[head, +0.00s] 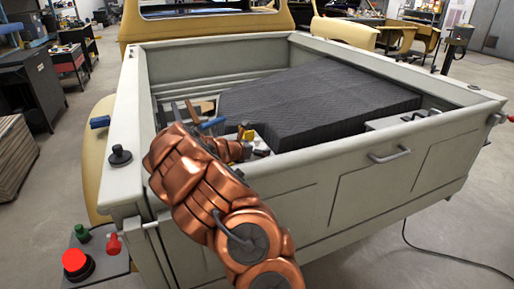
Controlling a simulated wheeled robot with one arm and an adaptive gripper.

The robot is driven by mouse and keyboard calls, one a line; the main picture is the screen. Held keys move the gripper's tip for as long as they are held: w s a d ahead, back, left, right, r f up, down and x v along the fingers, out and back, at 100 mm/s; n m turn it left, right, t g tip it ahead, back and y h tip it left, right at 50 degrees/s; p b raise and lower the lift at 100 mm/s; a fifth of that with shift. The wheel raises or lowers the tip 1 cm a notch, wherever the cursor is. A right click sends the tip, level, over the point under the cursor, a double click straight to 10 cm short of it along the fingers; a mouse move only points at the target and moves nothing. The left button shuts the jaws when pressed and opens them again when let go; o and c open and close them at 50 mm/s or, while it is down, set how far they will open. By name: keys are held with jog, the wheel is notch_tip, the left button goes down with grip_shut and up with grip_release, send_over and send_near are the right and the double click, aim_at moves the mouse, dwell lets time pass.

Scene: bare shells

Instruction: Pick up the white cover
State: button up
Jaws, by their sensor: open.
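I cannot make out a white cover in the head view. The one large cover-like thing is a dark grey ribbed slab (320,100) lying in the pale truck bed (420,165). My copper arm reaches over the left part of the bed's near wall. My gripper (250,142) is open at the arm's far end, inside the bed, left of the slab's near left edge. The arm partly hides it, and its fingertips are too small to see clearly. I see nothing held in it.
Small tools, one with a blue handle (211,123), lie in the bed near my gripper. A black knob (120,156) stands on the left wall. A red button (76,263) is at lower left. A dark cabinet (30,85) stands far left. Open floor lies to the right.

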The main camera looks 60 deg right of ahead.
jog(key=shift+d, duration=0.1)
jog(key=shift+c, duration=0.3)
jog(key=c, duration=0.8)
jog(key=shift+r, duration=0.1)
